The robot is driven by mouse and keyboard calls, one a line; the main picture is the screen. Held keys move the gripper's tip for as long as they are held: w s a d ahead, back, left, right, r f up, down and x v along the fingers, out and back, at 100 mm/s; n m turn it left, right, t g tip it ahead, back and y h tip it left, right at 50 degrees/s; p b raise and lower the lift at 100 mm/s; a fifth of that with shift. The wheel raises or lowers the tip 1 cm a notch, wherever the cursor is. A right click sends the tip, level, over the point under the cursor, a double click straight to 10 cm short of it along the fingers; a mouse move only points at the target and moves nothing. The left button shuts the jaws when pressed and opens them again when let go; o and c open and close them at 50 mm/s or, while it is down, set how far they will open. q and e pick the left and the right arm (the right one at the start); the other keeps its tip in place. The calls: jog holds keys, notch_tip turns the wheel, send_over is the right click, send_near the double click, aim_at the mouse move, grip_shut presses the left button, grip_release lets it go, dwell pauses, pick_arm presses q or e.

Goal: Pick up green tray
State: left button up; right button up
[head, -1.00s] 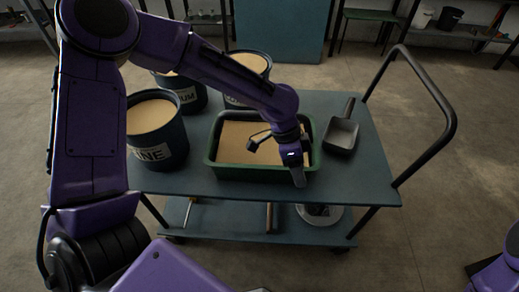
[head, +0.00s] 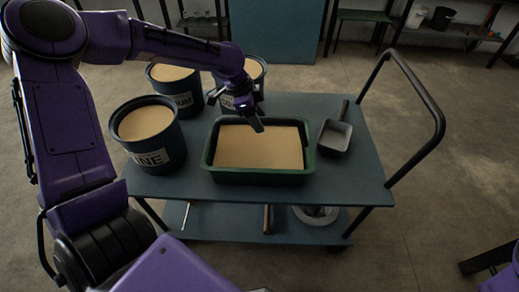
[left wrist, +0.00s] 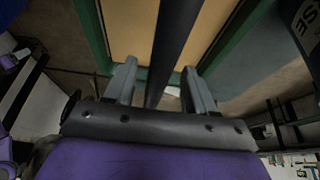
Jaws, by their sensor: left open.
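The green tray (head: 260,178) lies on the cart top, filled with a flat tan material. It also shows in the left wrist view, with its green rim (left wrist: 232,42) at the right of the tan surface. My left gripper (head: 236,112) is open above the tray's far left part, apart from it as far as I can tell. In the left wrist view the two fingers (left wrist: 160,85) are spread, and a dark bar crosses the picture between them. My right gripper is not in view.
The blue cart top (head: 350,185) carries the tray, several dark tubs of tan material, including a labelled tub (head: 160,155) at the left, and a grey scoop (head: 334,137) to the tray's right. The cart handle (head: 430,100) rises at the right. A lower shelf (head: 240,225) holds small items.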

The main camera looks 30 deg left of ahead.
pick_arm(q)
jog(key=x, duration=0.3)
jog(key=shift+f, duration=0.1)
jog(key=shift+s, duration=0.1)
grip_shut()
dwell(1.1)
